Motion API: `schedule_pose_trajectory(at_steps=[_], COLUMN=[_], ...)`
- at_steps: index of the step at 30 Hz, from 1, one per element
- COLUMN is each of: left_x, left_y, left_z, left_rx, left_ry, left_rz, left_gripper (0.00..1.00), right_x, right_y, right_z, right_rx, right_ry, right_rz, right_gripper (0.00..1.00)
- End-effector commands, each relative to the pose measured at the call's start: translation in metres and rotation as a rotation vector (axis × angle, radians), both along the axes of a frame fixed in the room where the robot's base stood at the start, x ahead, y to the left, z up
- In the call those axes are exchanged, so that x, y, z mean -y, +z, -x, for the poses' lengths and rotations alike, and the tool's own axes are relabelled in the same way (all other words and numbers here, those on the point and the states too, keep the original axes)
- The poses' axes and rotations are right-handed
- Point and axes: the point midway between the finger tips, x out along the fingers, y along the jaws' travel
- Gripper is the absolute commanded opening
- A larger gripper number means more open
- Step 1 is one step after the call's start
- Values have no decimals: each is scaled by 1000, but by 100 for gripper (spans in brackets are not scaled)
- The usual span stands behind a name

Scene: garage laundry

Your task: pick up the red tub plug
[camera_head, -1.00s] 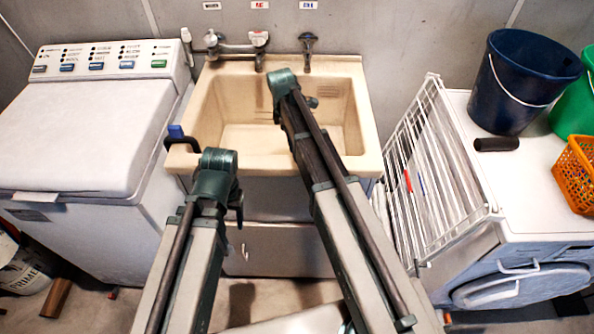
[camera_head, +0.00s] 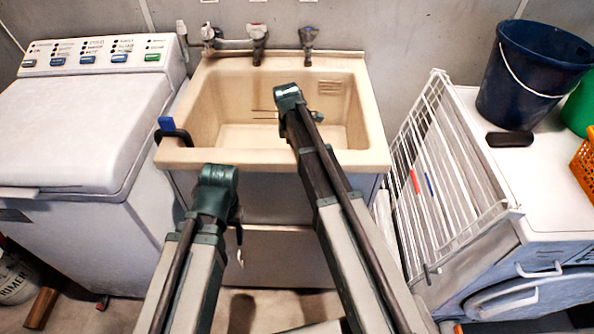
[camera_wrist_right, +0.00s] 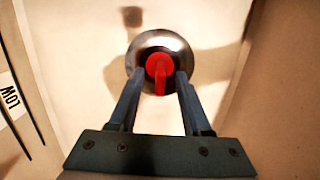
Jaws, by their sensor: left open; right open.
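The red tub plug (camera_wrist_right: 160,70) shows in the right wrist view, on a round silver drain (camera_wrist_right: 175,42) in the floor of the cream tub. My right gripper (camera_wrist_right: 160,84) is open, its two fingertips on either side of the plug with narrow gaps; I cannot tell whether they touch it. In the head view the plug is hidden behind my right arm, which reaches into the tub (camera_head: 272,158). Only a small part of the right gripper shows there. My left gripper (camera_head: 239,225) hangs in front of the tub, mostly hidden by its arm, away from the plug.
Taps (camera_head: 258,42) stand behind the tub. A blue and black hooked item (camera_head: 170,130) is at its front left rim. A washer (camera_head: 85,120) stands left. A white wire rack (camera_head: 435,165), a blue bucket (camera_head: 525,80) and a dark item (camera_head: 510,139) are at right.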

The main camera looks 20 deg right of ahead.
Motion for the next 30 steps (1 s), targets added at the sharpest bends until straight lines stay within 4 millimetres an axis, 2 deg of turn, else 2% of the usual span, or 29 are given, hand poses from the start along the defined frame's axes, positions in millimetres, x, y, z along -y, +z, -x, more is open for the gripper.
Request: schedule_pose_trajectory(at_steps=[1,9,15,17,18,30], left_x=[0,0,0,0,0,0], left_y=[-8,-6,-6,-6,-6,-6], left_z=[0,0,0,0,0,0], left_rx=[0,0,0,0,0,0], left_ry=[0,0,0,0,0,0], left_rz=[0,0,0,0,0,0], left_gripper=[61,61,61,61,61,61], right_x=[1,1,1,1,1,1], right_y=[-8,-6,-6,-6,-6,-6], right_z=[0,0,0,0,0,0], right_rx=[0,0,0,0,0,0], right_ry=[0,0,0,0,0,0], right_rz=[0,0,0,0,0,0], right_gripper=[49,49,13,2,0,0])
